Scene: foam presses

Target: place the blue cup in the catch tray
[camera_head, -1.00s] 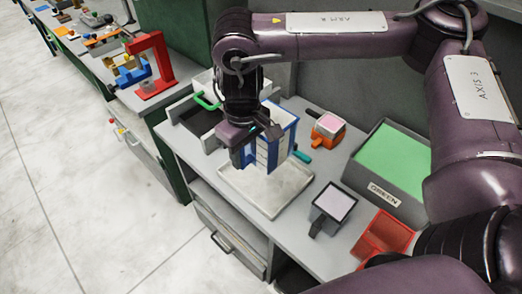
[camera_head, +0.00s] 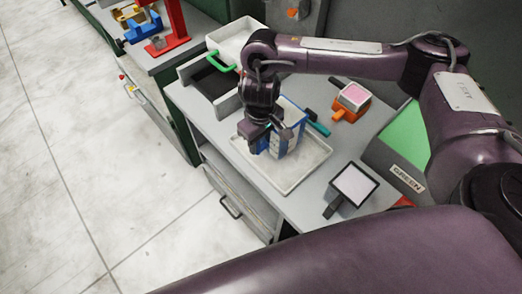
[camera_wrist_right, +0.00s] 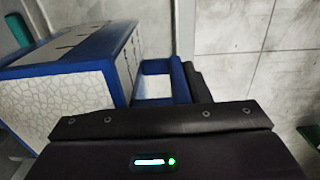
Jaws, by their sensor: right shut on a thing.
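The blue cup (camera_head: 291,122) is a boxy blue-and-white vessel. My right gripper (camera_head: 265,140) is at its left side in the head view, shut on it. In the right wrist view, the cup (camera_wrist_right: 75,75) fills the upper left, and its blue handle loop (camera_wrist_right: 180,80) reaches to the dark gripper fingers (camera_wrist_right: 195,85). The pale, shallow catch tray (camera_head: 287,190) lies on the bench under the cup. The cup looks upright within the tray's outline and low; I cannot tell whether it touches the tray floor. My left gripper is not in view.
A teal handle (camera_head: 318,128) juts out right of the cup. An orange press with a pink pad (camera_head: 352,97) stands behind. A dark-framed white pad (camera_head: 353,185) is to the right, near a box labelled GREEN (camera_head: 405,178).

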